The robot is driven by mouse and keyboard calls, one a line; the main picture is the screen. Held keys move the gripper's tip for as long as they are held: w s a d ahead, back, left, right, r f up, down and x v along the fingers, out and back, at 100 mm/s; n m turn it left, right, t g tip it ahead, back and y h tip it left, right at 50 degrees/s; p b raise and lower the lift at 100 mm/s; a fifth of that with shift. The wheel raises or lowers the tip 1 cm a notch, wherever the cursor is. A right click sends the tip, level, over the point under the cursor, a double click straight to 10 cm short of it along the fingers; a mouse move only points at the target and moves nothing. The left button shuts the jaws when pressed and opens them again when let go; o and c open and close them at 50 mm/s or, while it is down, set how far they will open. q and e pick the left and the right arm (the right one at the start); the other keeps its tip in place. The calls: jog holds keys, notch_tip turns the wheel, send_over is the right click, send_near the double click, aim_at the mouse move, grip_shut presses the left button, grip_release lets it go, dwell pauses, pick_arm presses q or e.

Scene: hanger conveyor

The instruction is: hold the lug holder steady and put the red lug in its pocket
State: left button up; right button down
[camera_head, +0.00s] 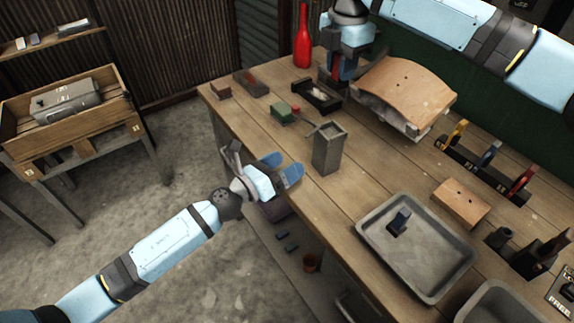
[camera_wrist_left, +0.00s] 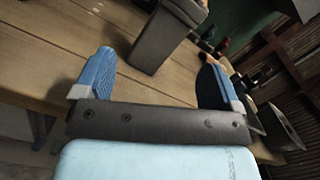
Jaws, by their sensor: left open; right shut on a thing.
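A tall grey box (camera_head: 327,152), apparently the lug holder, stands upright near the table's front edge. A thin bar sticks out at its top left. My left gripper (camera_head: 284,166) is open just left of it. In the left wrist view the box (camera_wrist_left: 163,40) lies ahead, between and beyond the two blue fingers. They do not appear to touch it. My right gripper (camera_head: 342,76) is at the back of the table, shut on a small red thing (camera_head: 336,62), apparently the red lug, mostly hidden by the fingers.
A black tray (camera_head: 308,99) and a green block (camera_head: 281,112) lie behind the box. A curved wooden-topped piece (camera_head: 405,90) stands right of my right gripper. A metal tray (camera_head: 366,238) holds a dark blue piece. A red bottle (camera_head: 302,45) stands at the back edge.

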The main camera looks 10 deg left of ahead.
pick_arm(q)
jog(key=m, duration=0.1)
jog(key=m+g, duration=0.1)
jog(key=m, duration=0.3)
jog(key=shift+w+d+f+g+h, duration=0.25)
jog(key=shift+d+f+g+h, duration=0.05)
jog(key=shift+g+h, duration=0.1)
jog(key=shift+w+d+f+m, duration=0.1)
jog(key=shift+m, duration=0.5)
jog(key=shift+w+d, duration=0.2)
jog(key=shift+d, duration=0.05)
jog(key=x, duration=1.1)
jog(key=shift+d+f, duration=0.15)
jog(key=shift+f, duration=0.05)
jog(key=c, duration=1.2)
pick_arm(e)
jog(key=m, duration=0.1)
send_over(332, 133)
notch_tip(332, 133, down, 9)
jog(key=shift+r, duration=0.15)
jog(key=shift+f, duration=2.2)
